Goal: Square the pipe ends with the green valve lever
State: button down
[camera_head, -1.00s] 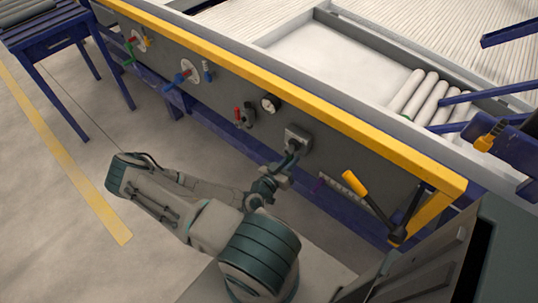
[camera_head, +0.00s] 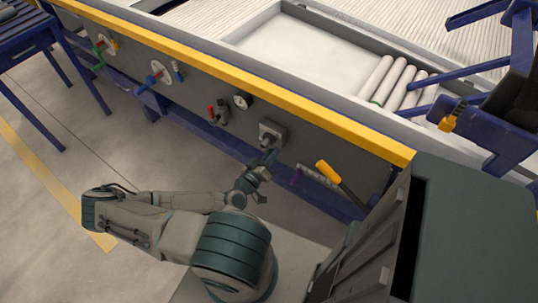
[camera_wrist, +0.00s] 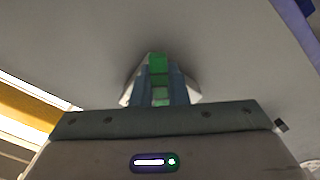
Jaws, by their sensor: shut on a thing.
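My gripper (camera_head: 266,160) is at the grey square box (camera_head: 272,131) on the side panel of the line. In the wrist view my gripper (camera_wrist: 160,82) is shut on a green piece (camera_wrist: 158,63), which I take as the green valve lever. Pale housing shows behind the fingers. The lever's full shape is hidden by the fingers, and its green does not show in the head view. Several white pipes (camera_head: 400,85) lie side by side in the right part of the tray (camera_head: 285,40). Their near ends look roughly in line, but are too small to judge exactly.
A yellow rail (camera_head: 240,79) runs above the panel. Left of the box are a red lever (camera_head: 212,113), a blue valve (camera_head: 154,78) and small green and red handles. A yellow-gripped handle (camera_head: 329,172) and dark cabinet (camera_head: 455,235) stand to the right.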

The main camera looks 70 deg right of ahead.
jog(key=shift+s+a, duration=0.1)
jog(key=shift+s, duration=0.1)
jog(key=c, duration=1.4)
grip_release()
jog(key=shift+c, duration=0.2)
jog(key=shift+w, duration=0.1)
jog(key=shift+w+a, duration=0.1)
jog(key=w+a, duration=0.1)
jog(key=a, duration=0.6)
